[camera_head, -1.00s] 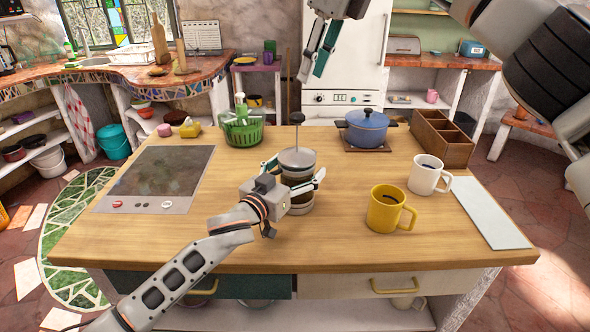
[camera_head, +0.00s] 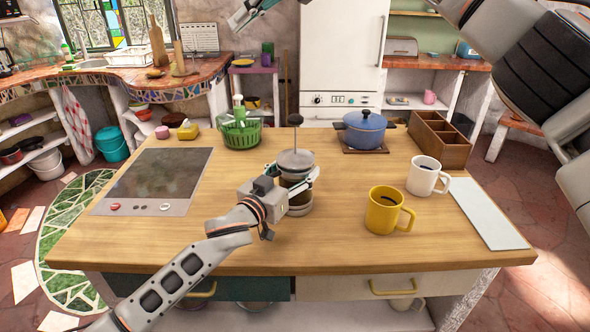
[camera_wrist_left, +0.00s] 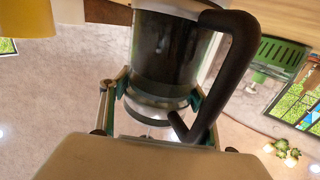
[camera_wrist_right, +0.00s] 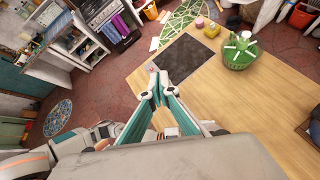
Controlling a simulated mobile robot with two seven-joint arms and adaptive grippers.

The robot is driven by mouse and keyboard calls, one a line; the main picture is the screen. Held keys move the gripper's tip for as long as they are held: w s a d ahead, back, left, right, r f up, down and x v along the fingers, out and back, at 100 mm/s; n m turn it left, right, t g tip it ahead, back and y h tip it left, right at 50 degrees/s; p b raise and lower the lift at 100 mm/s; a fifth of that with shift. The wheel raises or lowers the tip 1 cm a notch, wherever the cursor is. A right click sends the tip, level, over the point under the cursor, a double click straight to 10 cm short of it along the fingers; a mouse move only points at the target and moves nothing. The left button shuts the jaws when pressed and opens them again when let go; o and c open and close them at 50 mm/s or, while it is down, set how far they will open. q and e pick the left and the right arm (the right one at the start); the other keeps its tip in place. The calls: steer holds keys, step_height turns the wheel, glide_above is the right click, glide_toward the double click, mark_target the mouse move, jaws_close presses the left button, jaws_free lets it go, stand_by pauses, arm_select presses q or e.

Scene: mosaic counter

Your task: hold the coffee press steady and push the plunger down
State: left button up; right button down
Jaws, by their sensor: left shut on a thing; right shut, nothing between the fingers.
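The coffee press (camera_head: 300,206) stands upright on the wooden counter, glass with dark contents and a grey lid (camera_head: 295,160). Its plunger rod is raised high above the lid, with a dark knob (camera_head: 295,120) on top. My left gripper (camera_head: 306,180) is shut on the press from the side. The left wrist view shows the press body (camera_wrist_left: 165,50) and its black handle (camera_wrist_left: 240,60) close up, between the fingers (camera_wrist_left: 158,100). My right gripper (camera_head: 240,22) is up at the top edge, apart from the press. The right wrist view shows its fingertips (camera_wrist_right: 157,92) together and empty.
A blue pot (camera_head: 365,130), a wooden box (camera_head: 440,138), a white mug (camera_head: 426,176) and a yellow mug (camera_head: 388,210) stand right of the press. A green basket (camera_head: 241,132) and a cooktop (camera_head: 155,178) are left. Counter between press and yellow mug is clear.

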steer(key=w+a+r+m+t+y, duration=0.25)
steer(key=r+m+y, duration=0.2)
steer(key=r, duration=0.65)
steer(key=w+a+r+m+t+y, duration=0.1)
steer(key=r+m+t+y, duration=0.3)
steer(key=r, duration=0.7)
steer(key=w+d+r+m+t+h, duration=0.4)
steer(key=w+d+m+t+h, duration=0.6)
steer(key=m, duration=0.9)
steer(key=w+d+f+m+h, duration=0.35)
steer(key=d+f+m, duration=0.2)
steer(key=m, duration=0.25)
steer(key=m+g+h, duration=0.3)
steer(key=m+g, duration=0.3)
steer(key=g, duration=1)
glide_above(297, 116)
step_height(297, 116, down, 30)
steer(key=shift+f, duration=3.1)
